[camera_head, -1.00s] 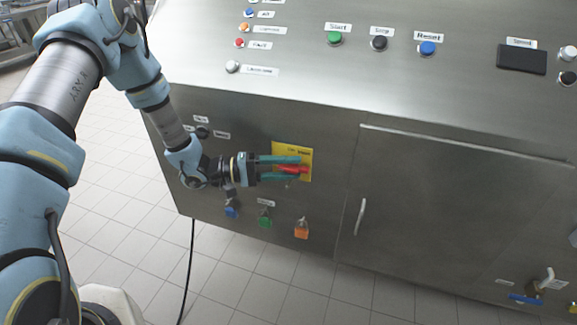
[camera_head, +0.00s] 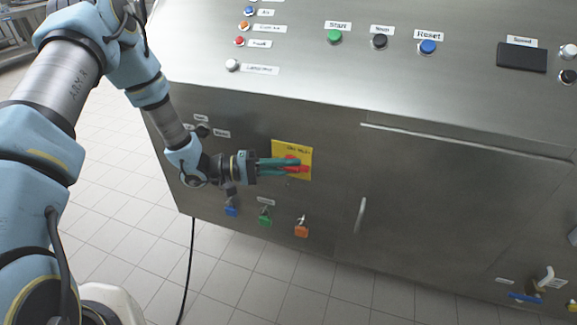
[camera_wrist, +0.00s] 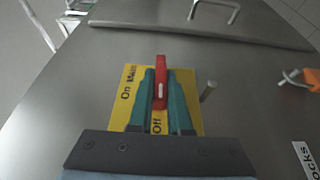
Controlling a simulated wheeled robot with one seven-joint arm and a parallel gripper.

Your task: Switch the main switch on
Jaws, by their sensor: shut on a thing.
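The main switch is a red handle (camera_head: 302,168) on a yellow plate (camera_head: 306,150) on the front of the steel cabinet. My gripper (camera_head: 293,166) reaches it from the left, with its green fingers shut on the red handle. In the wrist view the red handle (camera_wrist: 161,72) stands between the fingertips, its far end showing beyond them. The yellow plate (camera_wrist: 129,90) there reads "On" and "Main" at the left, and "Off" shows between the fingers. The fingers hide part of the plate and handle.
Below the switch hang a blue (camera_head: 231,210), a green (camera_head: 265,219) and an orange padlock (camera_head: 301,230). A metal pin (camera_wrist: 208,91) stands out beside the plate. A cabinet door handle (camera_head: 361,214) is to the right. The sloped button panel (camera_head: 300,70) is above.

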